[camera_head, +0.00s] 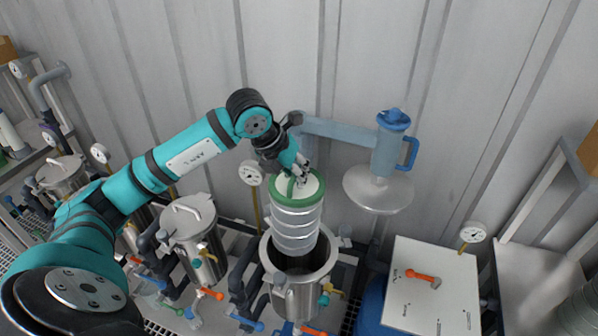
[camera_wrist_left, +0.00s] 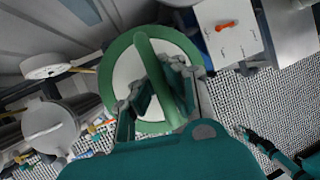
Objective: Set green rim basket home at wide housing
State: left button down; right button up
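The green rim basket (camera_head: 296,220) is a pale ribbed cylinder with a green rim and a green handle bar across its top. My left gripper (camera_head: 301,177) is shut on that handle and holds the basket upright. In the left wrist view the fingers (camera_wrist_left: 156,85) meet the handle bar of the basket (camera_wrist_left: 112,60). The wide housing (camera_head: 299,297) is an open steel vessel below. The basket's lower end overlaps the housing's mouth; I cannot tell how deep it is inside. My right gripper (camera_wrist_left: 252,139) shows small at the right of the left wrist view, away from the basket.
The housing's lid (camera_head: 378,190) is swung aside on a blue arm with a blue jug-like part (camera_head: 391,145). A closed vessel (camera_head: 192,235) stands left. A white-topped cabinet (camera_head: 432,285) with an orange-handled tool (camera_head: 423,278) stands right. Gauges are nearby.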

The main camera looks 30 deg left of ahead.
aim_at(299, 192)
pick_arm(q)
jog(key=shift+w+f, duration=0.15)
jog(key=shift+f, duration=0.45)
jog(key=shift+f+b, duration=0.65)
jog(key=shift+f, duration=0.05)
jog(key=shift+f+b, duration=0.8)
jog(key=shift+f, duration=0.6)
jog(key=shift+f+b, duration=3.6)
jog(key=shift+f, duration=2.55)
notch_tip(299, 192, down, 13)
jog(key=b, duration=1.1)
jog(key=shift+r, duration=0.2)
pick_arm(e)
notch_tip(299, 192, down, 22)
jog(key=shift+w+a, duration=0.15)
jog(key=shift+w, duration=0.15)
pick_arm(q)
jog(key=shift+b, duration=0.3)
jog(key=shift+f+b, duration=0.25)
jog(key=shift+b, duration=0.1)
pick_arm(e)
jog(key=shift+f, duration=0.35)
